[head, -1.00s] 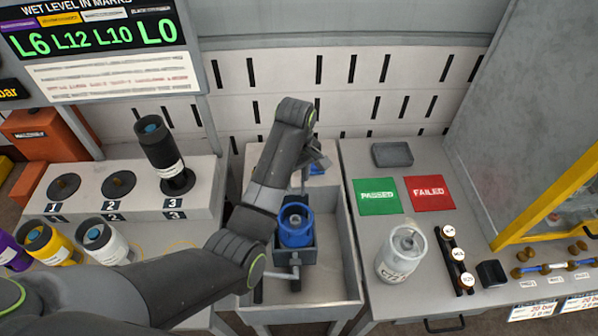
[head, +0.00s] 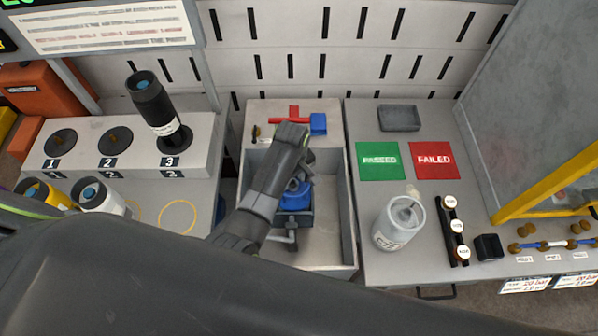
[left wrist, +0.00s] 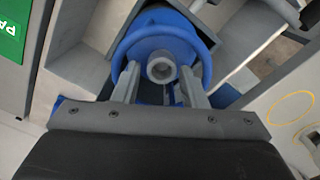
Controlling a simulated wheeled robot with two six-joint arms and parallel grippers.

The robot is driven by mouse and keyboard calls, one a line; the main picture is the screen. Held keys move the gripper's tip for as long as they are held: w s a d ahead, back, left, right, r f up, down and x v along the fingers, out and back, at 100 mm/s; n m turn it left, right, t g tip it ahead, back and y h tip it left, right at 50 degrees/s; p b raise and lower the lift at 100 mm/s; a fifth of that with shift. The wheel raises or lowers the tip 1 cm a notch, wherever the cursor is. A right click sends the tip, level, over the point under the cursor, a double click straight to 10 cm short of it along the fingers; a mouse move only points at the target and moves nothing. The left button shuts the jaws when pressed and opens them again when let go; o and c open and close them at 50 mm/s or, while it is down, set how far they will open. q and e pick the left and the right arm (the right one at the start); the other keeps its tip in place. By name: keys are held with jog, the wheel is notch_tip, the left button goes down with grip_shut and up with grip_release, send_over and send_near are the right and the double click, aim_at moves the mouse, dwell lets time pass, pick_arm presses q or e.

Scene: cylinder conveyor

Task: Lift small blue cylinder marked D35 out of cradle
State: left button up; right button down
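The small blue cylinder (head: 297,196) sits in the grey cradle (head: 292,219) inside a grey tray; my left arm partly covers it. The left wrist view shows the cylinder's round blue top (left wrist: 162,36) with a grey valve in its middle. My left gripper (left wrist: 159,80) is over the top, its two fingers on either side of the valve, with small gaps visible between. Its fingertips are hidden behind my arm in the head view. The D35 mark is not readable. My right gripper is not in view.
The grey tray (head: 347,215) has walls around the cradle. A red-and-blue tool (head: 293,119) lies behind it. A clear jar (head: 398,224) stands right, near the green PASSED pad (head: 380,161) and red FAILED pad (head: 433,160). A black cylinder (head: 153,103) stands at place 3.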

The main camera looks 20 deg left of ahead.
pick_arm(q)
jog(key=shift+f, duration=0.45)
jog(key=shift+s+r, duration=0.1)
jog(key=shift+s, duration=0.05)
jog(key=shift+c, duration=0.2)
grip_shut()
